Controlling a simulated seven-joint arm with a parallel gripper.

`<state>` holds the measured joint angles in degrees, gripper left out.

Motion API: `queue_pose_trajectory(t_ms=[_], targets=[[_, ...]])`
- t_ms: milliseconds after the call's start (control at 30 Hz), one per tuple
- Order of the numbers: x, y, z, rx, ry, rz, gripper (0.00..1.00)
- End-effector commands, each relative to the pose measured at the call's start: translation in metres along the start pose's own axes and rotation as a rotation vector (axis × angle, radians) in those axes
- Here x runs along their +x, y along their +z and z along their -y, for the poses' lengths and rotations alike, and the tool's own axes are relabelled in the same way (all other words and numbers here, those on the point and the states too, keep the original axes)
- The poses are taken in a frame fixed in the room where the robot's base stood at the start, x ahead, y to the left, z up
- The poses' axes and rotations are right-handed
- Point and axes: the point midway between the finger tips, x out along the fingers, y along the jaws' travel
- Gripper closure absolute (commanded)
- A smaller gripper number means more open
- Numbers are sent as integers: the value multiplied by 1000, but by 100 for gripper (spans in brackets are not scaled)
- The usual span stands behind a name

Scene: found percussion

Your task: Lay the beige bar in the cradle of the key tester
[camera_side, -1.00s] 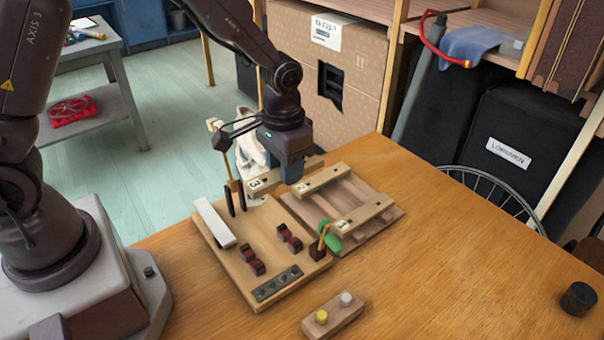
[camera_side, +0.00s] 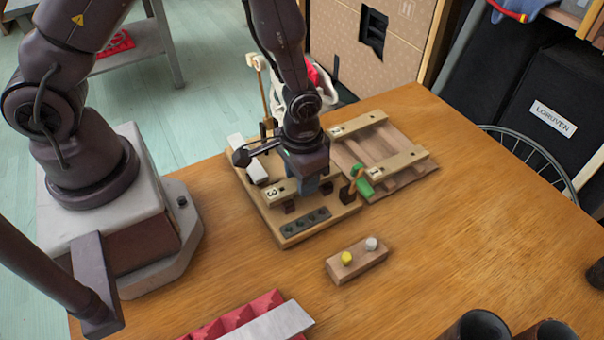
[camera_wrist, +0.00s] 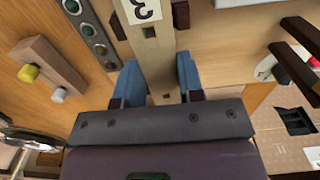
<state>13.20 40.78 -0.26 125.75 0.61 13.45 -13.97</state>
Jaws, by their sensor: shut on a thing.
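The beige bar (camera_side: 277,192), marked 3, is held level across the key tester (camera_side: 263,212), over its dark red cradle supports (camera_side: 290,208).
Two other beige bars (camera_side: 395,163) lie on the slatted rack to the right, with a green-headed beater (camera_side: 362,186) nearby. A block with yellow and white knobs (camera_side: 357,260) stands in front. A red ridged tray (camera_side: 235,312) and dark cups (camera_side: 478,328) lie along the near edge.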

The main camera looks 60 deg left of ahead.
Motion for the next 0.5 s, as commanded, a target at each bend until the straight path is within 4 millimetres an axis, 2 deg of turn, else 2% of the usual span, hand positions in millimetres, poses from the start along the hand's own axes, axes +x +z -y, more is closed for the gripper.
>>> queue_pose_trajectory(t_ms=[267,300,400,500], targets=[[2,0,0,0,0,0,93],[3,0,0,0,0,0,60],[2,0,0,0,0,0,39],[2,0,0,0,0,0,39]])
